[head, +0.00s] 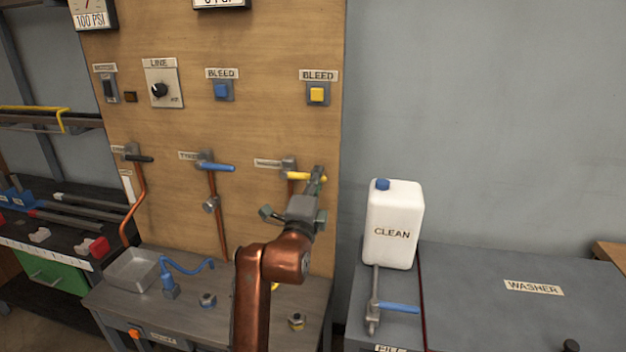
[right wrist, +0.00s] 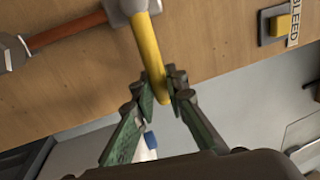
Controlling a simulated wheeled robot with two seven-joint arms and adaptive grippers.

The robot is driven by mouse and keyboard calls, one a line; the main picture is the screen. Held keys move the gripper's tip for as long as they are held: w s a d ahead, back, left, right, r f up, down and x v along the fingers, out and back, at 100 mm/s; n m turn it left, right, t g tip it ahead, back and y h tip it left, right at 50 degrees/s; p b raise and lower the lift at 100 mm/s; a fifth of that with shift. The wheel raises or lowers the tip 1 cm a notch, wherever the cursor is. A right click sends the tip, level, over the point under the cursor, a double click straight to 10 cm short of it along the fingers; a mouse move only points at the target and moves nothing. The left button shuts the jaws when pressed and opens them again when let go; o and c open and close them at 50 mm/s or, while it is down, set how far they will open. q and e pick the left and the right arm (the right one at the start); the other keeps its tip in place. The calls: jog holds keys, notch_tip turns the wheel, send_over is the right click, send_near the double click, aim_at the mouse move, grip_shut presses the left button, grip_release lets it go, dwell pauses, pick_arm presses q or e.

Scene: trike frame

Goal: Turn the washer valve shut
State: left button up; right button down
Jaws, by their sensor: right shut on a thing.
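The washer valve (head: 289,165) is on the wooden panel, beside a small label, with a copper pipe below it. Its yellow lever handle (head: 298,176) sticks out to the right, about level in the head view. My right gripper (head: 318,180) is at the free end of that handle. In the right wrist view the green fingers (right wrist: 162,88) are shut on the end of the yellow handle (right wrist: 147,48), one on each side. The grey valve body (right wrist: 126,6) is at the top edge there. My left gripper is in neither view.
A blue-handled valve (head: 215,167) and a black-handled valve (head: 138,157) are further left on the panel. A blue button (head: 221,91) and a yellow button (head: 317,95) sit above. A white jug (head: 394,225) stands right, on the grey washer top (head: 480,290).

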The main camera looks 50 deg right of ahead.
jog(key=c, duration=1.9)
grip_release()
jog(key=v, duration=1.2)
jog(key=shift+w, duration=0.1)
